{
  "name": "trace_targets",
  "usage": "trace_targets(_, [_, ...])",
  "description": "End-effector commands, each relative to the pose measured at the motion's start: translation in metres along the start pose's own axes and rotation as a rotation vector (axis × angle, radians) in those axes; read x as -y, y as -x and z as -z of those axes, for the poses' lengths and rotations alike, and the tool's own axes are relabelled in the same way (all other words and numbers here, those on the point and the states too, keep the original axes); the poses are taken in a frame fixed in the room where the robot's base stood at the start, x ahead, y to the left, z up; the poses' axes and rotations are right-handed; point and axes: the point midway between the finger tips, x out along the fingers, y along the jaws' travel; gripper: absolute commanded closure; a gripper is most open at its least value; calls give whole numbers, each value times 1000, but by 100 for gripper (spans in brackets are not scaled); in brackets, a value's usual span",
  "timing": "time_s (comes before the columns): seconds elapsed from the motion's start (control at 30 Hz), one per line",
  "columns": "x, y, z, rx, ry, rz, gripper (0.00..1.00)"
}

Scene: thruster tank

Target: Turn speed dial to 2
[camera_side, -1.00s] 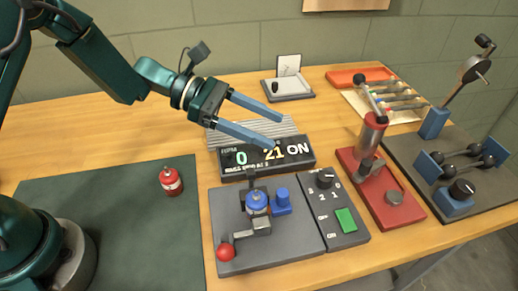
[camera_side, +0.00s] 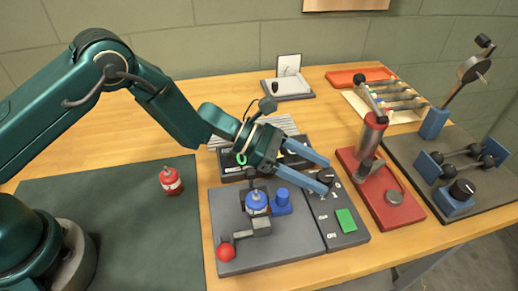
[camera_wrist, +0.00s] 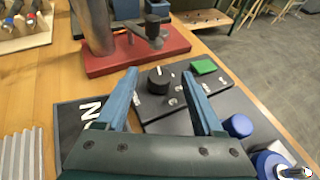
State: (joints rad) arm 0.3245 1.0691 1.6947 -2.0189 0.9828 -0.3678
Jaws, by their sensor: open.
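The black speed dial (camera_side: 325,175) sits at the top of the grey control panel (camera_side: 325,214). In the wrist view the dial (camera_wrist: 158,82) shows a white mark on its top and lies between my two blue fingers, toward their tips. My gripper (camera_side: 328,178) is open, with its fingertips close to the dial; I cannot tell whether they touch it. The printed numbers round the dial are partly hidden. A green button (camera_side: 345,220) is on the same panel. The readout box (camera_side: 232,168) behind is mostly covered by my arm.
A grey fixture with a blue-topped can (camera_side: 257,202) and red knob (camera_side: 226,252) stands left of the panel. A red-based press (camera_side: 373,150) stands close on the right.

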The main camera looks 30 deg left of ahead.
Motion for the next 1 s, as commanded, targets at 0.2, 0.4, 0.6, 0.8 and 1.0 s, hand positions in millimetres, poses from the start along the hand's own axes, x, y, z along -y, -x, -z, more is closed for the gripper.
trace_targets(0.2, [0,-8,0,-1,1,0,31])
trace_targets(0.4, [0,-8,0,-1,1,0,31])
trace_targets(0.6, [0,-8,0,0,1,0,100])
trace_targets(0.8, [-1,-8,-1,3,-4,11,100])
trace_targets(1.0, [-3,-8,-2,10,-43,95,100])
